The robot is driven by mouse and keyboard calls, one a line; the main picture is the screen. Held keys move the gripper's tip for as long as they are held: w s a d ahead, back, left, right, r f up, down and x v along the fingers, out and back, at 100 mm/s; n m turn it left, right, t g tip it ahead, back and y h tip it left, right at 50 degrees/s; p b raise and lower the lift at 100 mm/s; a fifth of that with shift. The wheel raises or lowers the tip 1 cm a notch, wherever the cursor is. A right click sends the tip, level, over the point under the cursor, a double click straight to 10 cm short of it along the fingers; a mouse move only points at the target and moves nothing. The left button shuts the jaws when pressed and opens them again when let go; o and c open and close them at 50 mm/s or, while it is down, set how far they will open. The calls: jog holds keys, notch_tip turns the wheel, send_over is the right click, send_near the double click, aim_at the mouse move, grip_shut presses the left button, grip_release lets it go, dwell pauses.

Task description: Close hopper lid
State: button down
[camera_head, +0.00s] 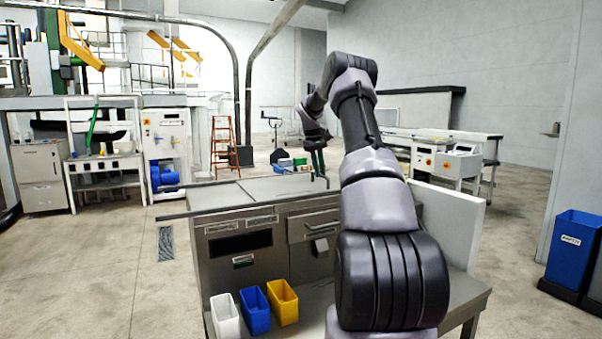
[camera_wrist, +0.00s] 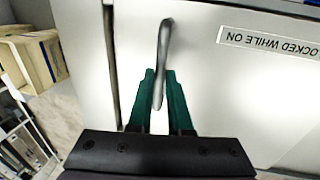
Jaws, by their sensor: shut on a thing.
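In the wrist view a pale panel (camera_wrist: 200,85), which looks like the hopper lid, fills most of the picture. It carries a label (camera_wrist: 270,42) reading "...OCKED WHILE ON", upside down. A dark curved handle (camera_wrist: 165,35) stands out from the panel. My gripper (camera_wrist: 160,75) has its green fingers on both sides of the handle's lower end and is shut on it. In the head view my gripper (camera_head: 317,165) is at the back edge of the steel machine (camera_head: 250,195). The lid's angle cannot be told there, and my arm hides part of the machine.
White, blue and yellow bins (camera_head: 255,311) stand low at the machine's front. A pale upright panel (camera_head: 450,212) borders its right side. A blue waste bin (camera_head: 572,248) is at the far right. The floor to the left is largely clear.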

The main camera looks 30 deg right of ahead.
jog(key=shift+d+r, duration=0.15)
jog(key=shift+d, duration=1.95)
jog(key=c, duration=0.8)
grip_release()
jog(key=shift+d, duration=0.15)
jog(key=shift+c, duration=0.2)
jog(key=shift+a, duration=0.2)
notch_tip(320, 180, up, 10)
jog(key=a, duration=0.2)
jog(key=shift+r, duration=0.2)
